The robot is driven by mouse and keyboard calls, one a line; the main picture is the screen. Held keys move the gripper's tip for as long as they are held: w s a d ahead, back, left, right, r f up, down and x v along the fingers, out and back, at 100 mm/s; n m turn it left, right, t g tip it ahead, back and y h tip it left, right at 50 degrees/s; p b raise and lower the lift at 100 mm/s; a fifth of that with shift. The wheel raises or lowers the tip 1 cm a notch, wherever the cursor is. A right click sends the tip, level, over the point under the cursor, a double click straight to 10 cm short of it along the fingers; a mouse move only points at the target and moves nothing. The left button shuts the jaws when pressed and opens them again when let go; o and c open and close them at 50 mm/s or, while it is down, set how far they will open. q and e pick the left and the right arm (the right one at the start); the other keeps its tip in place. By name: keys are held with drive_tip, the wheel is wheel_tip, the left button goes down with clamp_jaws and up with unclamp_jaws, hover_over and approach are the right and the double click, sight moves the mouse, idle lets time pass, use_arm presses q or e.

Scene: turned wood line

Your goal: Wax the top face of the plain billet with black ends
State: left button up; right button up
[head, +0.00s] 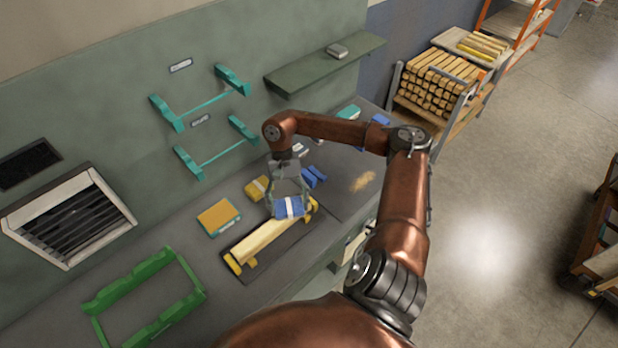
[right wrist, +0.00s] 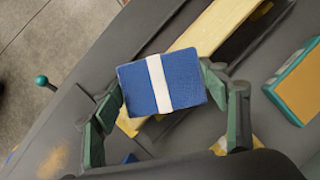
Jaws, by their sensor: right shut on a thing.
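A plain pale wood billet (head: 262,241) lies in a yellow cradle (head: 234,263) on a dark mat on the bench. Its end colour cannot be made out. My right gripper (head: 288,203) is shut on a blue block with a white band (head: 283,211), over the billet's far end in the head view. In the right wrist view the blue block (right wrist: 140,88) sits between both fingers of the right gripper (right wrist: 162,97) and hides part of the billet (right wrist: 215,25). Whether the block touches the billet cannot be told. My left gripper is not in view.
An orange-topped block with teal sides (head: 218,217) and a yellow block with a white band (head: 256,188) lie beside the mat. Blue pieces (head: 314,177) lie behind the gripper. An empty green cradle (head: 147,325) is at front left. Teal wall brackets (head: 188,162) stick out above.

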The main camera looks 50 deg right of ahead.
drive_tip(key=d+b, duration=0.1)
drive_tip(key=d, duration=0.1)
drive_tip(key=s+d+b, duration=0.1)
drive_tip(key=d, duration=0.5)
drive_tip(key=shift+s+d+b, duration=0.1)
drive_tip(key=shift+s+b, duration=0.05)
drive_tip(key=shift+b, duration=0.25)
use_arm(q)
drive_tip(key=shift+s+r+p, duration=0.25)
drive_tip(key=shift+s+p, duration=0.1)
drive_tip(key=shift+p, duration=1.4)
use_arm(e)
wheel_tip(320, 180, up, 8)
